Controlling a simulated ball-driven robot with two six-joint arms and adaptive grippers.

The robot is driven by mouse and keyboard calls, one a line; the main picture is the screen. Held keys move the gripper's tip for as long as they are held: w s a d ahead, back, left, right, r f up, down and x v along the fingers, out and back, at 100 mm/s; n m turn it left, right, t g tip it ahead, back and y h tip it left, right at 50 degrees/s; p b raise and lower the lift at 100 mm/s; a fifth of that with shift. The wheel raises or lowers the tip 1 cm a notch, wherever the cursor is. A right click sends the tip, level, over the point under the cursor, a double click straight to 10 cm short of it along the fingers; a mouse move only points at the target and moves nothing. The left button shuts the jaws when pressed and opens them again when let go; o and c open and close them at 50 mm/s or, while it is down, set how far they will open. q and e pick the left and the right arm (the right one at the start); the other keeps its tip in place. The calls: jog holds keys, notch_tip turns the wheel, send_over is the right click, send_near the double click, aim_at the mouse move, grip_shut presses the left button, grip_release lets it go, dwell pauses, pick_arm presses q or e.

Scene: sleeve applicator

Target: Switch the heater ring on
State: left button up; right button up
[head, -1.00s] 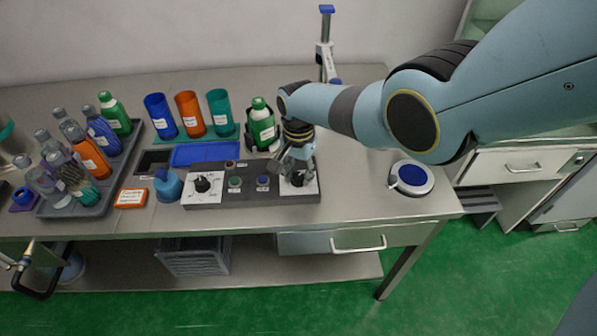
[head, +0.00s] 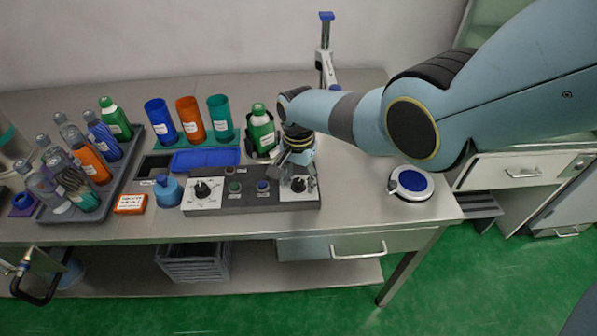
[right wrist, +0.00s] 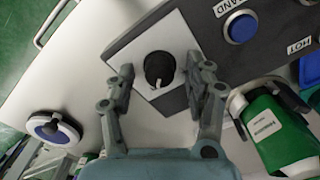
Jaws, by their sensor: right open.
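The dark control box (head: 235,208) lies near the bench's front edge, with a black knob on a white plate at each end. The right-hand knob (head: 298,184) is below my right gripper (head: 296,172). In the right wrist view this knob (right wrist: 158,68) has a pale pointer mark, and my open gripper (right wrist: 167,74) has one finger on either side of its white plate, with visible gaps to the knob. A blue round button (right wrist: 240,27) sits on the box near labels that seem to read BAND and HOT. I cannot pick out a heater ring. My left gripper is not in view.
A green bottle (head: 262,130) stands in a dark holder just behind the box. A blue-topped round device (head: 411,181) is to the right. A blue squat bottle (head: 168,190) and an orange box (head: 130,204) are to the left.

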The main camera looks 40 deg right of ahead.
aim_at(299, 181)
notch_tip(299, 181, up, 12)
dwell(0.6)
